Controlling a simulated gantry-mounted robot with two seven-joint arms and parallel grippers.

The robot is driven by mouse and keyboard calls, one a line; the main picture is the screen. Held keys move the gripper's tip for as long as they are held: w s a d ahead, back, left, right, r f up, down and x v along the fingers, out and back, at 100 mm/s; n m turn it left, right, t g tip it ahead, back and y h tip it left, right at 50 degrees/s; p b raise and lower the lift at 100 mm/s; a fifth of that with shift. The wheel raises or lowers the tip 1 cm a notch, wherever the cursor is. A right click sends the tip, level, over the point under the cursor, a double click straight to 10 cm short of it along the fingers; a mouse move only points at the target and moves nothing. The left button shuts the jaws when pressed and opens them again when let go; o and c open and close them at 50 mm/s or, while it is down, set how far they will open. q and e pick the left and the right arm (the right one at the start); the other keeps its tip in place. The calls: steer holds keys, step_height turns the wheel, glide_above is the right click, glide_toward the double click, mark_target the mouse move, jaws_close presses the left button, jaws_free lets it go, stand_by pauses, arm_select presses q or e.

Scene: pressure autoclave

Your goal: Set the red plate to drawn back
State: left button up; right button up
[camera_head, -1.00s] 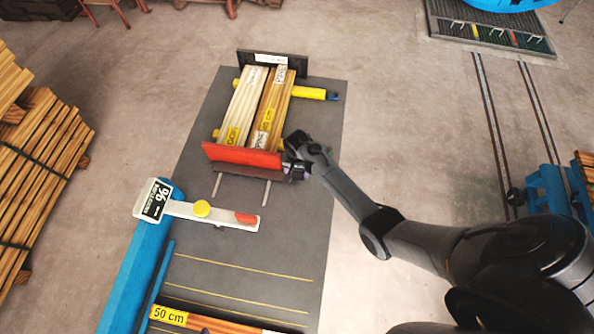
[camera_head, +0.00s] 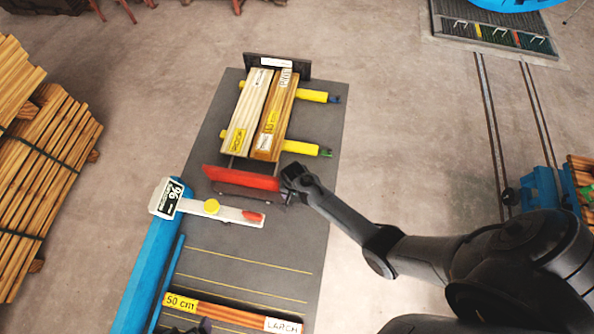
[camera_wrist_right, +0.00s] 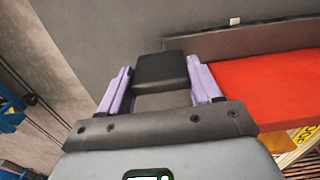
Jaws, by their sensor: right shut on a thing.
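The red plate (camera_head: 240,179) is a long red bar at the near end of two light boards (camera_head: 259,115), on the grey mat. A clear gap shows between it and the board ends, with thin rods across the gap. My right gripper (camera_head: 290,190) is at the plate's right end. In the right wrist view its purple fingers (camera_wrist_right: 163,90) are shut on a dark block (camera_wrist_right: 162,70), beside the red plate (camera_wrist_right: 272,90). How the block joins the plate is hidden.
A dark end plate (camera_head: 277,66) stands at the boards' far end. Yellow bars (camera_head: 305,149) stick out on the right. A white arm with a yellow knob (camera_head: 211,207) and blue rail (camera_head: 150,262) lie close in front. Stacked timber (camera_head: 45,170) is at left.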

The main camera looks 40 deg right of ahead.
steer(key=shift+s+a+r, duration=0.1)
steer(key=shift+s+a, duration=0.15)
steer(key=shift+a, duration=0.15)
steer(key=o, duration=1.3)
steer(key=shift+o, duration=1.1)
steer(key=shift+s+a, duration=0.1)
steer(key=shift+a, duration=0.05)
